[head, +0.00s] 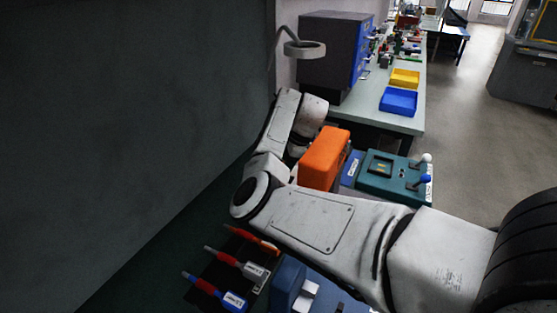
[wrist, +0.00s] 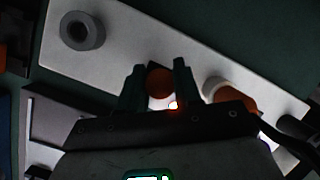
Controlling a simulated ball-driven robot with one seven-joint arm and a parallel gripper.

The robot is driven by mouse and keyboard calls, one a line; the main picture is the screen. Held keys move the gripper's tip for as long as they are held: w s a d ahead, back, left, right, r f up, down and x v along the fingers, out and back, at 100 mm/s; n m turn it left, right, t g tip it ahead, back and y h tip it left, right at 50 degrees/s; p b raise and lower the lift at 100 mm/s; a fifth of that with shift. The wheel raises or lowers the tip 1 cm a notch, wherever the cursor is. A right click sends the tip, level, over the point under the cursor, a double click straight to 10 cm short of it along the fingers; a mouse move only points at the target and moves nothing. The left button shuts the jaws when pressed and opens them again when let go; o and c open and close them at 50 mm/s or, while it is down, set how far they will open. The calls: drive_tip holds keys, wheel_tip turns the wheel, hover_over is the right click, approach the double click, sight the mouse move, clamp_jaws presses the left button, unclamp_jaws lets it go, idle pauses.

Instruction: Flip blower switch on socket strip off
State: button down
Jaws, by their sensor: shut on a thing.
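In the wrist view a long white strip (wrist: 118,50), which looks like the socket strip, runs diagonally across the picture. My gripper (wrist: 159,67) is over its middle, with its two dark fingers on either side of a round orange-brown knob (wrist: 159,83). The fingers are shut on this knob. A small bright orange glow (wrist: 173,105) shows just below it, close to the gripper body. I cannot read any label, so I cannot tell which switch is the blower's or its position. In the head view the gripper is hidden beyond my arm and an orange box.
On the strip are a grey round fitting (wrist: 82,31) at left and a white-and-orange piece (wrist: 230,95) at right. In the head view the orange box (head: 324,158) and teal control box (head: 385,185) stand close to my arm. A dark wall (head: 130,130) is at left.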

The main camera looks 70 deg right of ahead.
drive_tip(key=shift+s, duration=0.1)
drive_tip(key=c, duration=0.8)
unclamp_jaws()
